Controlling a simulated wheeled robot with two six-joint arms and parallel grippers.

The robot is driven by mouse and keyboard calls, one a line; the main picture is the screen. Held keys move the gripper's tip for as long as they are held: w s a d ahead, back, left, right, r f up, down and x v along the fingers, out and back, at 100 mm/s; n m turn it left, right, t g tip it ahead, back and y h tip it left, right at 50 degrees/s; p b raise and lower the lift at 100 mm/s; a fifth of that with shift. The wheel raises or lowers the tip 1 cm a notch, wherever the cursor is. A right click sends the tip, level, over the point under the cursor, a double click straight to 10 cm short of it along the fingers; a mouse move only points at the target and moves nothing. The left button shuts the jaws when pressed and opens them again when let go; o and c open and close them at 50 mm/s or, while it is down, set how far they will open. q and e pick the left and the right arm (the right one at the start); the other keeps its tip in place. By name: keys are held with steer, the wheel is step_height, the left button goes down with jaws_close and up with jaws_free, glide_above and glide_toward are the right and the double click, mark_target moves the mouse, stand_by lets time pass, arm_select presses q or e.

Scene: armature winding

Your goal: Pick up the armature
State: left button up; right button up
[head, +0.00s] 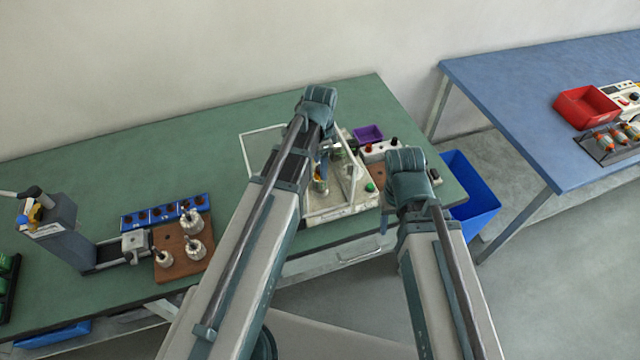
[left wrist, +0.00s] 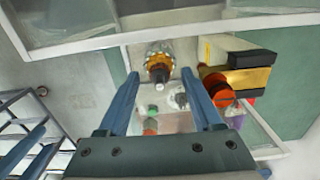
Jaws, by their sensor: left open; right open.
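An armature with copper-coloured windings (left wrist: 159,58) stands beyond my left gripper in the left wrist view, its shaft end towards me. In the head view the armature (head: 320,184) shows inside the framed white station, partly covered by my left arm. My left gripper (left wrist: 160,88) is open, its two blue fingers on either side of the line to the armature, with nothing held. It shows only partly in the head view (head: 325,152). My right gripper (head: 385,218) is mostly hidden by its own arm at the bench's front edge.
A clear-panelled frame (head: 262,148) surrounds the station. A purple bin (head: 368,133) stands behind it. At left are a brown board (head: 170,270) with several silver armatures, blue trays (head: 163,214) and a grey machine (head: 55,235). A blue bin (head: 474,200) stands beside the green bench (head: 90,165).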

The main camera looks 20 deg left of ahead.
arm_select(q)
steer(key=shift+f, duration=0.25)
jaws_close()
stand_by(1.3)
